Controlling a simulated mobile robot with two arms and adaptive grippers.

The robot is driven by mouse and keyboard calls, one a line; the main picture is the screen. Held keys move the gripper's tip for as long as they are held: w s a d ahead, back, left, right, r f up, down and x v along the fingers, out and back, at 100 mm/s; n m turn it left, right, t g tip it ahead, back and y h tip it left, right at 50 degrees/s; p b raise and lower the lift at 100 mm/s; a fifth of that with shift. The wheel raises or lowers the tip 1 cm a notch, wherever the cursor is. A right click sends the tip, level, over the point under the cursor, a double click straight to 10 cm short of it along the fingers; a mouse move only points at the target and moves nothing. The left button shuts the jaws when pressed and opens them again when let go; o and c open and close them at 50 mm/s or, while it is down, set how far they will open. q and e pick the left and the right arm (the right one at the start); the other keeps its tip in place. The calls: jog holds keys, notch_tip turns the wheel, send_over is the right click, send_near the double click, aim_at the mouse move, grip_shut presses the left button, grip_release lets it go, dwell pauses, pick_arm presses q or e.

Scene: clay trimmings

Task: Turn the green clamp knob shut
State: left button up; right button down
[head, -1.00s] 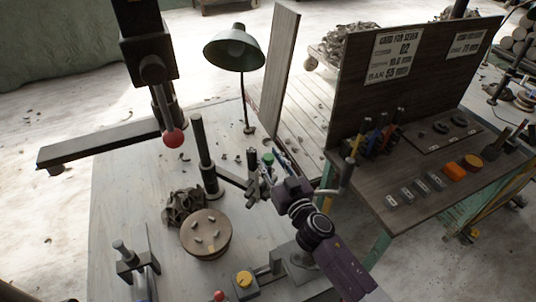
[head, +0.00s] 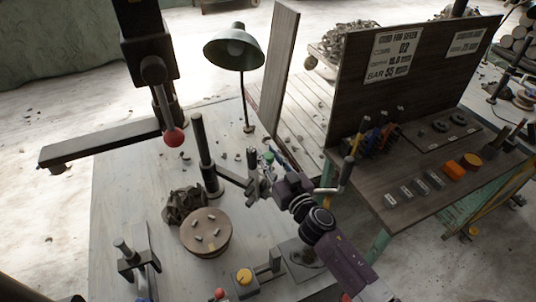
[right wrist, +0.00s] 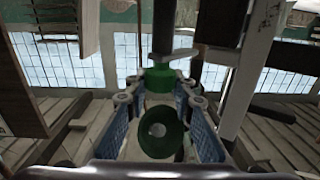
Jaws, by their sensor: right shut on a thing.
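The green clamp knob (right wrist: 150,147) is a round green piece with a pale centre, in the middle of the right wrist view, between the two blue-padded fingers. My right gripper (right wrist: 160,105) is shut on it, with one finger on each side. A second green part (right wrist: 160,80) shows just beyond, between the fingertips. In the head view the right gripper (head: 264,178) is beside the dark clamp arm that runs from the black post (head: 206,160); a small green spot (head: 268,157) shows near it, and the fingers largely hide the rest. My left gripper is not in view.
A round turntable (head: 206,232) with clay bits and a heap of clay trimmings (head: 184,205) are left of the gripper. A lamp (head: 235,52) stands behind. A yellow knob (head: 244,276) is at the front. A tool bench (head: 400,200) is at right.

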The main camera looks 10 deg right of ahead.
jog(key=n+g+y+p, duration=0.1)
jog(key=n+y, duration=0.1)
jog(key=y, duration=0.1)
jog(key=shift+d+r, duration=0.1)
jog(key=shift+d, duration=0.05)
jog(key=shift+n+g+y+p, duration=0.3)
jog(key=shift+n+g+y, duration=0.3)
jog(key=shift+y, duration=0.4)
jog(key=shift+n+g+y, duration=0.5)
jog(key=shift+n+y, duration=0.3)
jog(key=shift+y, duration=0.1)
jog(key=shift+n+g+y+b, duration=0.75)
jog(key=shift+n+g+y, duration=0.25)
jog(key=shift+g+y, duration=0.15)
jog(key=c, duration=1.9)
grip_release()
